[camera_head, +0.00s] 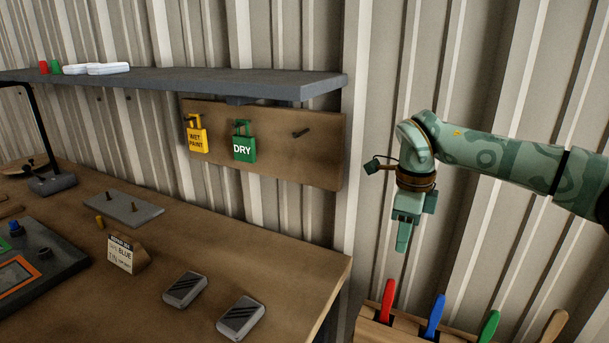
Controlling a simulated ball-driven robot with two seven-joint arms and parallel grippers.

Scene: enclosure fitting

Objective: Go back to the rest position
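My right arm comes in from the right edge, and its gripper (403,234) points down in front of the corrugated wall, to the right of the workbench. The gripper is seen from the side, so the gap between its fingers does not show. Nothing shows hanging from it. It is above and apart from the rack with coloured handles. My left gripper is not in view.
A wooden rack (372,332) with red, blue, green and brown handles stands below my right gripper. The workbench (215,235) carries two dark grey blocks, a sign block and a panel. A shelf (220,82) overhangs a board (282,160) with yellow and green tags.

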